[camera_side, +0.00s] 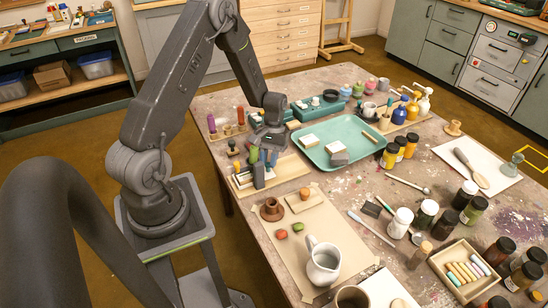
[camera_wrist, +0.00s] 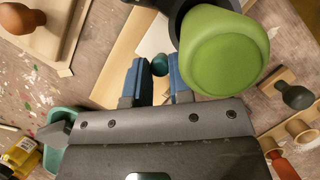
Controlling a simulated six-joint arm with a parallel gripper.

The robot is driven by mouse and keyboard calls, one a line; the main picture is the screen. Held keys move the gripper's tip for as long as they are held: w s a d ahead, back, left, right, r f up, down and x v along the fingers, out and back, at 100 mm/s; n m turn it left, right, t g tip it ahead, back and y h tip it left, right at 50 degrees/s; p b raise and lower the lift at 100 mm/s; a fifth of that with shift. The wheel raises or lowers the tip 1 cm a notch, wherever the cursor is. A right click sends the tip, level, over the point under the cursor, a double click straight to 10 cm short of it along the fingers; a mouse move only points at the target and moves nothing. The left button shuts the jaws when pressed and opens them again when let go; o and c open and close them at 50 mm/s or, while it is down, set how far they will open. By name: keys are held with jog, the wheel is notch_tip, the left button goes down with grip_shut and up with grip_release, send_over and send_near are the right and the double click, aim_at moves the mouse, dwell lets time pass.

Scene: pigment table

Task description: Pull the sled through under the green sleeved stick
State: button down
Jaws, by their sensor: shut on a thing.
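My gripper (camera_side: 264,163) is low over a pale wooden board (camera_side: 290,168) at the table's left side. In the wrist view its blue fingertips (camera_wrist: 158,74) stand on both sides of a small teal knob (camera_wrist: 160,65) and hold it. The green sleeved stick (camera_side: 253,154) stands beside my fingers; its round green end (camera_wrist: 225,52) looms close at the right in the wrist view. The sled cannot be made out clearly; the knob may belong to it. My fingers and the green end hide much of the board.
A teal tray (camera_side: 369,157) with blocks lies right of my gripper. A brown spool (camera_side: 271,210) is in front. Pegs stand behind, including a dark green knob (camera_wrist: 296,95) close by on the right in the wrist view. A white jug (camera_side: 322,262) stands nearer the front.

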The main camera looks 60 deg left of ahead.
jog(key=c, duration=1)
grip_release()
jog(key=v, duration=1.4)
jog(key=shift+d, duration=0.1)
jog(key=s+d+r+m+t+y, duration=0.1)
jog(key=d+r+m+t+y, duration=0.1)
jog(key=d+r, duration=0.55)
jog(key=s+d+r+m+t, duration=0.2)
jog(key=s+d+r, duration=0.1)
jog(key=s+d, duration=0.1)
jog(key=s+d+r+m+t, duration=0.2)
jog(key=s+d+r, duration=0.1)
jog(key=s+d, duration=0.2)
jog(key=s+d+r+m+t+y, duration=0.1)
jog(key=s+d+r+m+t, duration=0.1)
jog(key=s+d+r+m, duration=0.1)
jog(key=shift+s+d+r+t, duration=0.2)
jog(key=shift+s+d, duration=0.45)
jog(key=shift+s, duration=0.1)
jog(key=shift+s+d+r+t, duration=0.2)
jog(key=shift+s+d+r, duration=0.05)
jog(key=shift+s+d, duration=0.4)
